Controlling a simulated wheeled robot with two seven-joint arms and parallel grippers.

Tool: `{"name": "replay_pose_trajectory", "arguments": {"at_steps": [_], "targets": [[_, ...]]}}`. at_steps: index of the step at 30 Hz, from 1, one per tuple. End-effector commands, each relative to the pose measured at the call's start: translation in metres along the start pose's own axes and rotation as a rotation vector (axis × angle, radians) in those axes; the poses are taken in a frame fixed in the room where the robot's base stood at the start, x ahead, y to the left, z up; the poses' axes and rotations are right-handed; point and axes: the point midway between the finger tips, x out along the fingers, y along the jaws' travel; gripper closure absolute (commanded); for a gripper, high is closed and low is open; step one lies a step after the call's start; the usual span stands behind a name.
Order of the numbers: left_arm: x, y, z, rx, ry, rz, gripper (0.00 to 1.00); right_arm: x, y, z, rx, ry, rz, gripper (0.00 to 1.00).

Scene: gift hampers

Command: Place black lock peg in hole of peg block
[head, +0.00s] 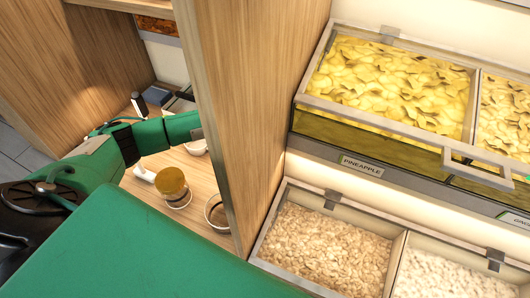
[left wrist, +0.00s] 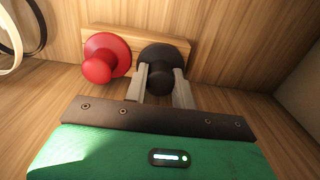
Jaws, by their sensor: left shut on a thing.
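In the left wrist view, my left gripper (left wrist: 160,76) is shut on the black lock peg (left wrist: 163,56), with a finger on each side of its knob. The peg's wide round flange faces the wooden peg block (left wrist: 122,36), in front of its right part. Whether its shaft is in a hole is hidden behind the flange. A red peg (left wrist: 98,68) is at the block's left part, beside the black one. In the head view, my left arm reaches behind a wooden panel, which hides the gripper, peg and block. My right gripper is not in view.
The upright wooden panel (head: 235,110) stands beside my left arm. A gold-lidded jar (head: 171,182) and a bowl (head: 217,212) stand on the shelf near the arm. Food bins (head: 390,85) fill the right side. White and dark rings (left wrist: 20,35) hang at the wrist view's left.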

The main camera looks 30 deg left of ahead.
Motion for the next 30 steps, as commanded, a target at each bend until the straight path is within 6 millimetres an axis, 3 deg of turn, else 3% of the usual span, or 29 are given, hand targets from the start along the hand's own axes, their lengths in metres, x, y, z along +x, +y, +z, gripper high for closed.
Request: {"name": "replay_pose_trajectory", "arguments": {"at_steps": [11, 12, 15, 26, 30], "targets": [[0.008, -0.001, 0.000, 0.001, 0.001, -0.002, 0.97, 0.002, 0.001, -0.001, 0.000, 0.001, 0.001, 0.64], [0.006, -0.001, 0.000, 0.001, 0.000, -0.002, 0.68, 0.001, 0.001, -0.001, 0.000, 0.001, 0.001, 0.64], [0.006, -0.001, 0.000, 0.001, 0.000, -0.002, 0.52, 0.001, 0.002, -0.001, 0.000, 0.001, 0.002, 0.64], [0.001, -0.001, 0.000, 0.001, 0.001, -0.003, 0.52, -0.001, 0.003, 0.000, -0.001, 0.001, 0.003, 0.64], [-0.018, -0.001, 0.000, 0.003, 0.000, -0.005, 0.52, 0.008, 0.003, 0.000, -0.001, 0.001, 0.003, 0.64]]}}
